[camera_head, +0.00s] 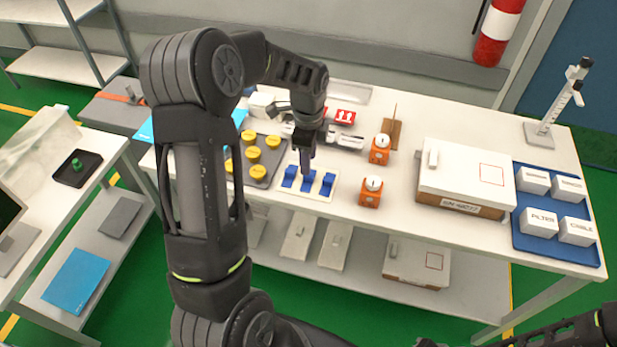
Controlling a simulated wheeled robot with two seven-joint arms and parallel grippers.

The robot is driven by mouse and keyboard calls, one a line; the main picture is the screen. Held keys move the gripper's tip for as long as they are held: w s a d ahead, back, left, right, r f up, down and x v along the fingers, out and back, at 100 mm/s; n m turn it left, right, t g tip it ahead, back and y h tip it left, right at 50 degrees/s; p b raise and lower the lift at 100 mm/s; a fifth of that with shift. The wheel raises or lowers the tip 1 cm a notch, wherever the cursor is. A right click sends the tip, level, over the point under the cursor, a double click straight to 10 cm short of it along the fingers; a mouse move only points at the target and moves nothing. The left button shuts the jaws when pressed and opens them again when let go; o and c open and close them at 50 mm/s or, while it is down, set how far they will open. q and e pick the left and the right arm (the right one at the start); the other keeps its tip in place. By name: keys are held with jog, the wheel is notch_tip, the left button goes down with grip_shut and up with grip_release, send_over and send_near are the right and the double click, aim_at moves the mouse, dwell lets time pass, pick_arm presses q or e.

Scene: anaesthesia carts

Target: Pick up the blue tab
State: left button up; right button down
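Several blue tabs stand in a row on a cream board on the table: a left tab (289,176), a middle tab (308,182) and a right tab (327,185). The cream board (304,198) lies near the table's front edge. My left gripper (305,168) points down just above and behind the middle tab. Its fingers look close together, but I cannot tell whether they are shut or touch the tab. My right arm enters at the bottom right corner, with its gripper end (430,343) mostly cut off by the frame edge.
A dark tray (263,181) with yellow-topped round pieces is left of the board. Two orange blocks (370,193) stand to its right. Further right are a white-lidded box (465,180) and a blue tray (530,240) with labelled white boxes. My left arm hides the table's left part.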

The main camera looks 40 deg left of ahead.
aim_at(308, 178)
pick_arm(q)
jog(key=shift+f+p, duration=0.3)
jog(key=shift+f, duration=0.05)
notch_tip(308, 178, down, 4)
jog(key=shift+s+d+r+p, duration=0.1)
jog(key=shift+s+r+p, duration=0.1)
jog(key=shift+p, duration=0.45)
jog(key=shift+w+f, duration=0.1)
jog(key=shift+f, duration=0.35)
jog(key=shift+c, duration=0.4)
grip_shut()
